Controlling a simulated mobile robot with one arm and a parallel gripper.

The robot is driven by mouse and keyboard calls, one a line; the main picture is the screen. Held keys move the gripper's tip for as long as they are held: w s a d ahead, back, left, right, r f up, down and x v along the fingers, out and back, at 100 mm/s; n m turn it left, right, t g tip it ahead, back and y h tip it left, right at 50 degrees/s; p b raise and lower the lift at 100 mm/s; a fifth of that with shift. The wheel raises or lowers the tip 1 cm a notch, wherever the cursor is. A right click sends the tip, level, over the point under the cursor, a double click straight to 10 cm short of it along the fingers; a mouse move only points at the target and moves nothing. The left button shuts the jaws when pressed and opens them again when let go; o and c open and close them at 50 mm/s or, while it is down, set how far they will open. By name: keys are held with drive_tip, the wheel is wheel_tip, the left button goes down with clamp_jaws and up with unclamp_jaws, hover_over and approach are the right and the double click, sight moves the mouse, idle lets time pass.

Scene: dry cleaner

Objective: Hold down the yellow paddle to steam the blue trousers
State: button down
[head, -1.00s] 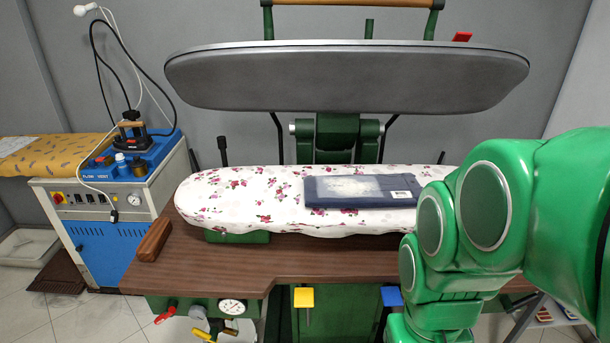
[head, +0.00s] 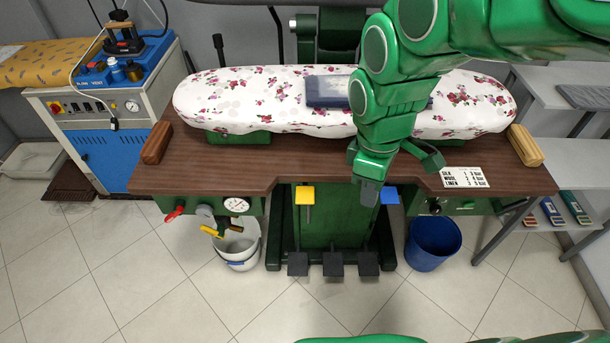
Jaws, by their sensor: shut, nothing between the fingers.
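The yellow paddle (head: 304,195) sticks out below the front edge of the wooden table, left of a blue paddle (head: 389,195). The blue trousers (head: 328,91) lie folded on the floral pressing board (head: 238,97), partly hidden behind my arm. My gripper (head: 369,193) is shut and empty, pointing down in front of the table edge. It is to the right of the yellow paddle, apart from it, and close to the left of the blue paddle. I cannot tell whether it touches the blue one.
The wooden table (head: 240,172) has a gauge (head: 236,204) and valve handles under its left front. Several foot pedals (head: 334,264) stand below the paddles. A white bucket (head: 238,253) and a blue bucket (head: 433,244) flank them. Floor in front is clear.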

drive_tip(key=w+a+f+n, duration=0.3)
drive_tip(key=w+n, duration=0.3)
drive_tip(key=w, duration=0.1)
drive_tip(key=w+a+f+n, duration=0.3)
drive_tip(key=w+n, duration=0.3)
drive_tip(key=n+t, duration=0.1)
drive_tip(key=n, duration=1)
hover_over(305, 196)
wheel_tip(305, 196, down, 11)
drive_tip(key=shift+s+f, duration=0.1)
drive_tip(key=shift+f, duration=7)
